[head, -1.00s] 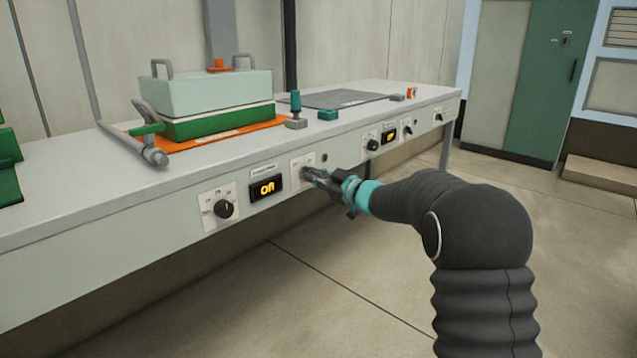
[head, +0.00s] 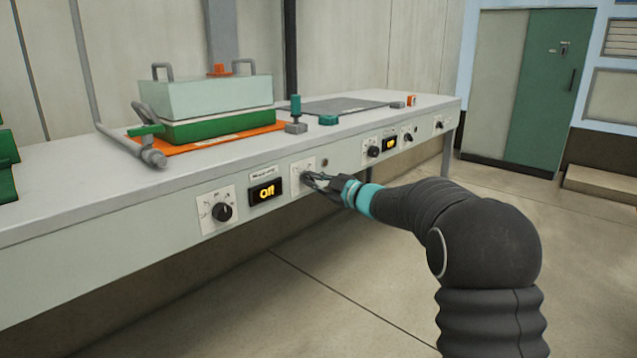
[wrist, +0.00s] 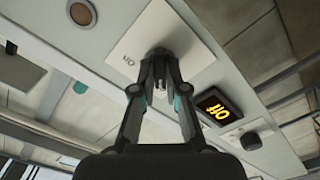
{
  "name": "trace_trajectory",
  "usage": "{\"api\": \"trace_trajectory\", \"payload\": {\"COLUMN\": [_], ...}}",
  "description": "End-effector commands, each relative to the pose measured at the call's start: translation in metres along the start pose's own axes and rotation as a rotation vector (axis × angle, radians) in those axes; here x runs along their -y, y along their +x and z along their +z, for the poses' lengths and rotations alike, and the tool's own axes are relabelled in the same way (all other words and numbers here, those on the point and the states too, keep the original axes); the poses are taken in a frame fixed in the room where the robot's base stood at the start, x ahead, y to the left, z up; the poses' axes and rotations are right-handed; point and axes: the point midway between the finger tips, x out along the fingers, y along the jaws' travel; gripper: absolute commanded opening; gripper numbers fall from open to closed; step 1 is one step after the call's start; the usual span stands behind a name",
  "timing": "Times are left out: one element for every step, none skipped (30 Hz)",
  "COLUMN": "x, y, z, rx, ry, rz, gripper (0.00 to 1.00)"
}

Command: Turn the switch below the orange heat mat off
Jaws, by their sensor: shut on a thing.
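The orange heat mat (head: 178,149) lies on the bench top, under a green and pale box. Below it on the bench front, a white switch plate (head: 297,188) sits right of a small black display (head: 267,191) with yellow letters. In the wrist view the fingertips (wrist: 159,72) close around the knob against the plate (wrist: 187,37), which mostly hides the knob.
A black dial (head: 222,212) on its own plate is left of the display. Further right on the front are another lit display (head: 390,144) and more knobs. A grey mat (head: 335,105) lies on the bench behind. The floor before the bench is clear.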

Motion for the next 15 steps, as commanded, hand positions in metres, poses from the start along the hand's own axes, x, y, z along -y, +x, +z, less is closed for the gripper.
{"api": "trace_trajectory", "payload": {"x": [0.0025,0.0025,0.0025,0.0025,0.0025,0.0025,0.0025,0.0025,0.0023,0.0017,0.0011,0.0002,-0.0003,-0.0008,-0.0013], "y": [0.0021,0.0021,0.0020,0.0020,0.0020,0.0020,0.0020,0.0020,0.0017,0.0013,0.0007,-0.0001,-0.0006,-0.0011,-0.0016], "z": [-0.0018,-0.0018,-0.0018,-0.0018,-0.0018,-0.0018,-0.0017,-0.0017,-0.0014,-0.0010,-0.0005,0.0003,0.0008,0.0012,0.0017], "rx": [-0.004,-0.004,-0.004,-0.004,-0.004,-0.004,-0.004,-0.004,-0.004,-0.003,-0.002,-0.001,0.000,0.001,0.002], "ry": [-0.002,-0.002,-0.002,-0.002,-0.002,-0.002,-0.002,-0.001,-0.001,-0.001,-0.001,-0.001,-0.001,-0.001,-0.001], "rz": [-0.005,-0.005,-0.005,-0.005,-0.005,-0.005,-0.005,-0.005,-0.004,-0.004,-0.003,-0.001,0.000,0.001,0.001], "gripper": [0.00,0.00,0.00,0.00,0.00,0.00,0.17,0.25,0.35,0.38,0.38,0.38,0.38,0.38,0.38]}}
